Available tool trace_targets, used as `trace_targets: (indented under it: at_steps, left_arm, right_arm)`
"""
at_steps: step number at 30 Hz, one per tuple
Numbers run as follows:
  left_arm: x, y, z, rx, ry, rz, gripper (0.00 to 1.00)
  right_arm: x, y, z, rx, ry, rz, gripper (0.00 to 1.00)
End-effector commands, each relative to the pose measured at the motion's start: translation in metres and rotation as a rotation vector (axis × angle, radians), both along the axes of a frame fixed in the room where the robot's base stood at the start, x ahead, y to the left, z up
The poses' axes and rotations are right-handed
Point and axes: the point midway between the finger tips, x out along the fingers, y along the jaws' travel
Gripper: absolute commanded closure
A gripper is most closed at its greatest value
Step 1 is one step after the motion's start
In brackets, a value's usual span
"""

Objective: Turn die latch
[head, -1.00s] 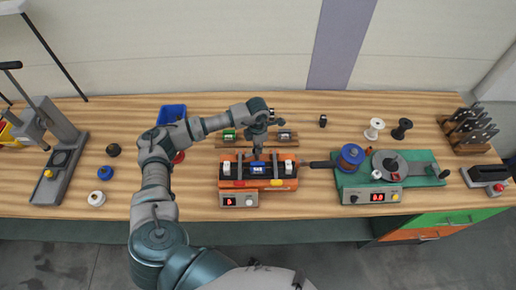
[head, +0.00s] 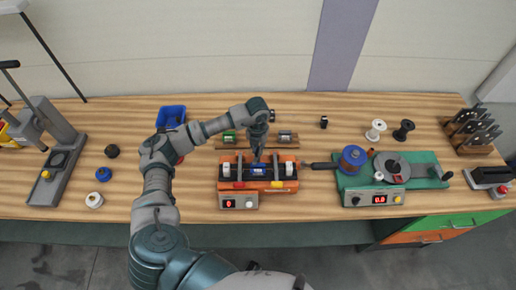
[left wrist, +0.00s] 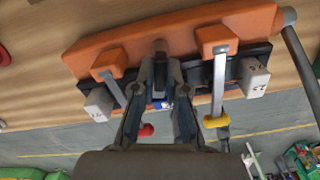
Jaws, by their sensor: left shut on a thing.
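The orange strander unit (head: 232,187) stands at mid-bench, with a dark bed, white end blocks and a small blue-marked part at its middle. My left gripper (head: 257,160) points down onto that middle. In the left wrist view my left gripper (left wrist: 160,72) has its fingertips on either side of a small grey upright piece (left wrist: 159,48), apparently the die latch, and is shut on it. The fingers partly hide the piece and its exact angle. A red knob (left wrist: 147,130) and a yellow knob (left wrist: 217,122) stand either side of the middle. My right gripper is not in view.
A green unit (head: 350,182) with a blue spool (head: 353,157) stands close on the right. A blue bin (head: 171,114) is behind my left arm. White (head: 376,130) and black (head: 404,130) spools stand at the back right. Small caps lie at left.

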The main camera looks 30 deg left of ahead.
Motion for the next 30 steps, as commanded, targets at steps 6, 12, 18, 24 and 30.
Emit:
trace_targets:
  at_steps: [6,12,18,24,30]
  left_arm:
    - [-0.0003,0.0002,0.0001,0.001,0.001,0.151,1.00]
    - [-0.0003,0.0003,0.0000,0.002,0.001,0.243,1.00]
    - [-0.0002,0.0004,-0.0002,0.001,0.001,0.288,1.00]
    - [-0.0003,0.0003,-0.0004,0.002,0.001,0.302,1.00]
    - [-0.0003,0.0002,-0.0006,0.002,0.001,0.302,1.00]
  right_arm:
    - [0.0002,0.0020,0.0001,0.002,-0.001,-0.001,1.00]
    - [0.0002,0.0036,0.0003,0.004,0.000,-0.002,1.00]
    - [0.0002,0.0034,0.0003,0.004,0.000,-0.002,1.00]
    - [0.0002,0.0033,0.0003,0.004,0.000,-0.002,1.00]
    - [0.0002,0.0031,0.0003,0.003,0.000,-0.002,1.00]
